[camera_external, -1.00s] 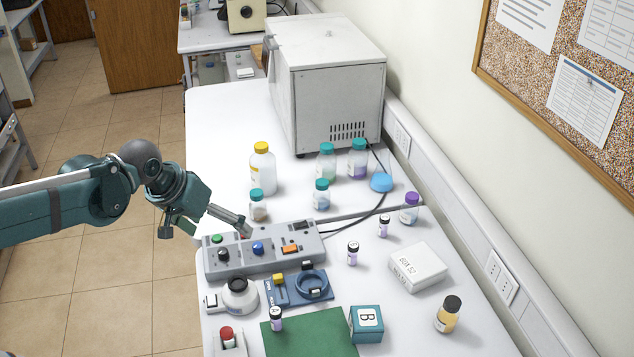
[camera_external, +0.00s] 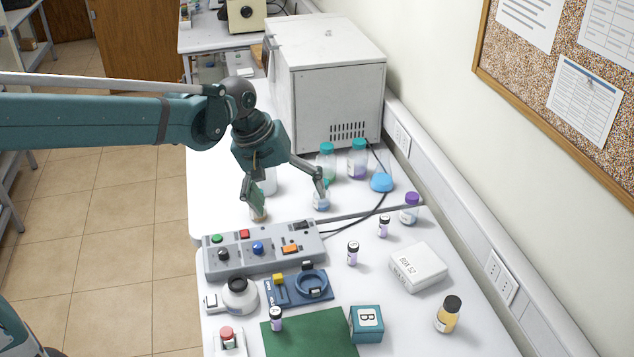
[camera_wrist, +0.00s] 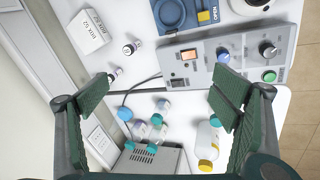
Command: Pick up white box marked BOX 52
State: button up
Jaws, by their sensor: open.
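The white box marked BOX 52 (camera_external: 418,267) lies flat on the right part of the table, near the wall, in the external view. In the wrist view the box (camera_wrist: 88,32) shows at the upper left with its lettering readable. In the wrist view the open fingers (camera_wrist: 160,100) frame bottles and part of the control panel, and the box is beyond the left finger.
A grey control panel (camera_external: 263,251) stands between my gripper and the table's front. Small vials (camera_external: 353,253) stand left of the box, a purple-capped bottle (camera_external: 410,210) behind it and an amber bottle (camera_external: 448,315) in front. A teal B box (camera_external: 366,324) is front left.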

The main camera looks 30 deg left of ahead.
jog(key=w+d+f+n+g+p, duration=0.1)
jog(key=w+d+n+p, duration=0.1)
jog(key=w+d, duration=0.5)
jog(key=n+g+h+p, duration=0.1)
jog(key=n+g+p, duration=0.3)
jog(key=p, duration=0.2)
send_near(418, 259)
jog(key=shift+s+a+f, duration=0.1)
jog(key=shift+s+f, duration=0.1)
jog(key=shift+f, duration=0.8)
jog(key=shift+w+d+f+g, duration=0.1)
jog(key=shift+d+f+g, duration=0.2)
jog(key=shift+d+f, duration=0.15)
jog(key=shift+x, duration=1.2)
jog(key=shift+f, duration=0.1)
jog(key=shift+x, duration=2.55)
jog(key=shift+d, duration=0.1)
